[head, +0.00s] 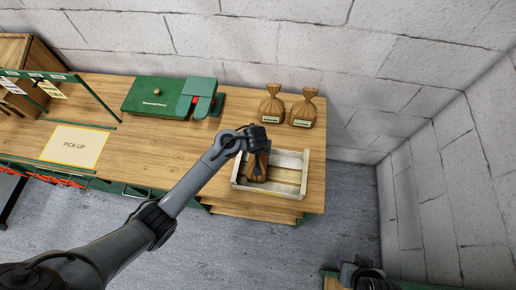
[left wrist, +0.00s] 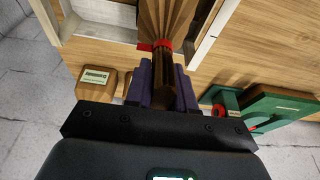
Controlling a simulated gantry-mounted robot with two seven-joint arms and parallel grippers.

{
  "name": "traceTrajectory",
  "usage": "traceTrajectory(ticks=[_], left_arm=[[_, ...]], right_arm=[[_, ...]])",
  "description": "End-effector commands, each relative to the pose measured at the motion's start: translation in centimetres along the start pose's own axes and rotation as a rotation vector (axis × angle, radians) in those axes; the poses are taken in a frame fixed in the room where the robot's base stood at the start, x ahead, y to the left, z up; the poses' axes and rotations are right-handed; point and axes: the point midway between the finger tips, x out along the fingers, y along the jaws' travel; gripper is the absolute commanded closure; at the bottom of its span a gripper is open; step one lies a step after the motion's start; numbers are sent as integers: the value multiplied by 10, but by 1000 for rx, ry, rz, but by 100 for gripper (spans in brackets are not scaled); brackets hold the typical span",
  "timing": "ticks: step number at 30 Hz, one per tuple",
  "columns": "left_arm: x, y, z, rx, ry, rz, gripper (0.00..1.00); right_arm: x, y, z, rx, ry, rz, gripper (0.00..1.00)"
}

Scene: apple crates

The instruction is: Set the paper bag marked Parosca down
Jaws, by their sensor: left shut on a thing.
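My left gripper (head: 258,148) is shut on the gathered neck of a brown paper bag (head: 257,172). In the left wrist view the left gripper (left wrist: 163,95) closes around the neck, and the bag (left wrist: 168,18) flares out beyond a red tie. The bag is within the outline of a pale wooden crate (head: 291,159) on the counter. I cannot tell whether it touches the crate's floor. The held bag's label is not readable. A dark part at the bottom right of the head view seems to be my right gripper (head: 362,276); its fingers cannot be made out.
Two more brown bags (head: 272,105) (head: 304,109) with labels stand behind the crate. A green box and device (head: 155,97) sit at the back of the wooden counter (head: 155,150). A PICK-UP mat (head: 75,146) lies left. Counter between mat and crate is mostly clear.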

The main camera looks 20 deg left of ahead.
Motion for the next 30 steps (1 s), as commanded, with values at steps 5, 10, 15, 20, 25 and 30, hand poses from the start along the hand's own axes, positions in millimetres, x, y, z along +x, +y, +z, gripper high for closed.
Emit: traceTrajectory(ticks=[5,10,15,20,25,30], left_arm=[[0,0,-1,-2,3,2,100],[1,0,0,-1,2,2,100],[4,0,1,-1,0,1,64],[4,0,1,-1,0,1,51],[3,0,1,-1,0,1,51],[-3,1,0,-2,1,2,51]], right_arm=[[0,0,0,-1,0,1,57],[1,1,0,-3,-1,3,57],[1,1,1,-4,-1,3,57],[1,1,1,-4,-1,3,57],[1,1,1,-3,-1,3,57],[-1,1,0,-3,-1,3,57]])
